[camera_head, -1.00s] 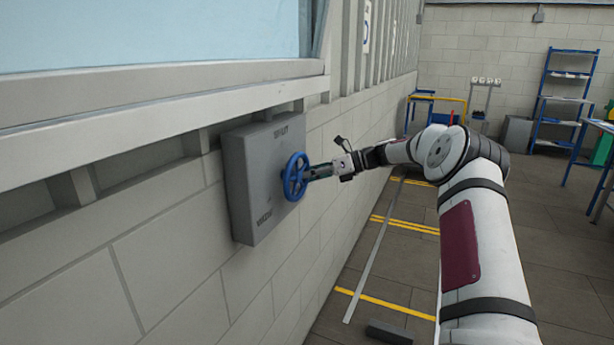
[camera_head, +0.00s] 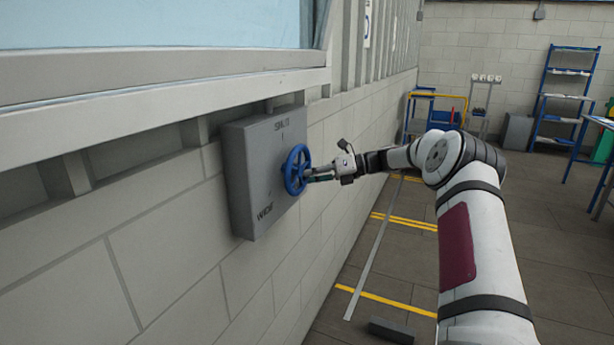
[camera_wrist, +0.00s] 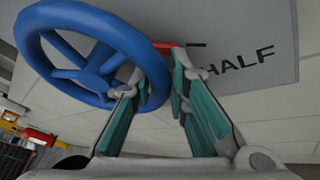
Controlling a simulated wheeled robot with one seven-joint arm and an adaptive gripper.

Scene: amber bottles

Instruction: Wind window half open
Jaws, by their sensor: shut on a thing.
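The window pane (camera_head: 150,25) fills the upper left of the head view. A grey sash bar (camera_head: 150,68) runs along its lower edge. Below it, a grey box (camera_head: 245,190) on the wall carries a blue handwheel (camera_head: 295,170) and marks at top and bottom, the lower reading WIDE. The wheel (camera_wrist: 95,62) is large in the wrist view, with HALF printed on the box to its right. A red pointer shows behind the wheel, near HALF. My gripper (camera_wrist: 156,78) is shut on the wheel's rim, which lies between its fingers. It also shows in the head view (camera_head: 312,176).
The block wall (camera_head: 170,265) runs along the left. A dark block (camera_head: 390,331) lies on the floor by yellow lines. A yellow-and-blue cart (camera_head: 437,108) and a blue shelf rack (camera_head: 567,95) stand farther back. The floor between is open.

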